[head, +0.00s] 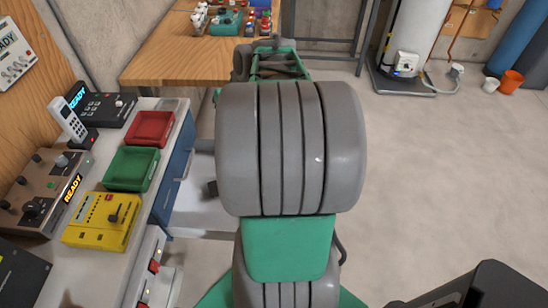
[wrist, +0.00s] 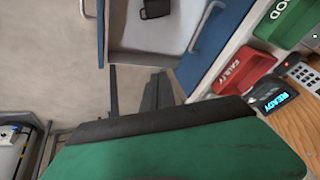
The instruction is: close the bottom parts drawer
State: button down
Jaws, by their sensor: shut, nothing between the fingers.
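The bottom parts drawer stands open under the bench. Its pale interior (head: 200,212) shows left of my arm in the head view. In the wrist view its pale tray (wrist: 140,38) and blue front (wrist: 103,30) with a metal handle show at the top. A small black item (wrist: 155,8) lies inside. A blue front above it (wrist: 215,48) sits flush with the bench. My gripper's dark fingers (wrist: 157,90) look shut and empty, over the floor beside the drawer, apart from its front as far as I can tell. In the head view my arm hides the gripper.
The bench top (head: 150,190) carries a red tray (head: 150,128), a green tray (head: 132,168) and a yellow device (head: 102,220). A wooden table (head: 180,50) stands behind. A grey tank (head: 415,35) stands at the back right. The floor (head: 430,180) on the right is clear.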

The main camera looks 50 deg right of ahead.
jog(key=s+d+f+m+t+b, duration=0.1)
jog(key=s+d+f+m+b, duration=0.15)
jog(key=s+d+f, duration=0.45)
jog(key=s+d+f+m+t+b, duration=0.1)
jog(key=s+d+f+m+b, duration=0.2)
jog(key=d+f, duration=0.8)
jog(key=w+f+n, duration=0.1)
jog(key=w+f, duration=0.4)
jog(key=w, duration=0.3)
jog(key=shift+w+a+f, duration=0.35)
